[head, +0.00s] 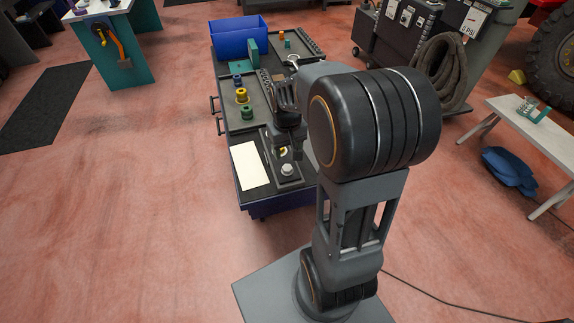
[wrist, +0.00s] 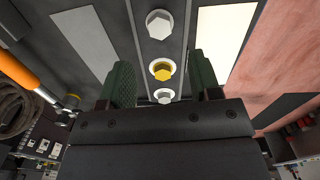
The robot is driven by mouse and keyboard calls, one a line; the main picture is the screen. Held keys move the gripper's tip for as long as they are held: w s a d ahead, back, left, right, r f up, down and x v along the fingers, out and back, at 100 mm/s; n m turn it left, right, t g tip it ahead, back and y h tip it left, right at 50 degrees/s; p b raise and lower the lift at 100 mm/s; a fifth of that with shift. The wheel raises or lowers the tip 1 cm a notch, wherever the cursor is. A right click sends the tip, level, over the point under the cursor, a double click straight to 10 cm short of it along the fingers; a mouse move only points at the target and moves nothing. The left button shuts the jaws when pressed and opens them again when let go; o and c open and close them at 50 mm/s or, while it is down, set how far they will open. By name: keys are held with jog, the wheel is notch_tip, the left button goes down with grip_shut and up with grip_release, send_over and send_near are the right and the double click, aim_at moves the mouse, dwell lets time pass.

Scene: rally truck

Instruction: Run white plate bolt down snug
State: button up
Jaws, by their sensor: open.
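A dark bolt plate (head: 272,160) lies on the near end of the cart. In the wrist view the dark strip (wrist: 146,45) carries three hex bolts in a row, each with a pale ring. A large white-grey bolt (wrist: 159,24) is at the top and shows in the head view (head: 287,169). A yellow bolt (wrist: 162,69) is in the middle, and another white-grey bolt (wrist: 164,95) is lowest, close to my gripper body. My gripper (wrist: 161,66) is open and empty, its dark green fingers either side of the row. I cannot tell its height above the bolts.
A white sheet (head: 249,166) lies beside the plate. Farther along the cart are a yellow part (head: 242,95), green part (head: 247,113), blue part (head: 237,80) and blue bin (head: 239,38). An orange-handled tool (wrist: 18,72) shows at left in the wrist view.

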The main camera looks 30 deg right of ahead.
aim_at(287, 167)
notch_tip(287, 167, down, 8)
jog(key=shift+f, duration=0.1)
dwell(0.4)
jog(key=shift+c, duration=0.4)
jog(key=c, duration=0.8)
jog(key=shift+m, duration=0.6)
jog(key=shift+c, duration=0.2)
jog(key=o, duration=0.9)
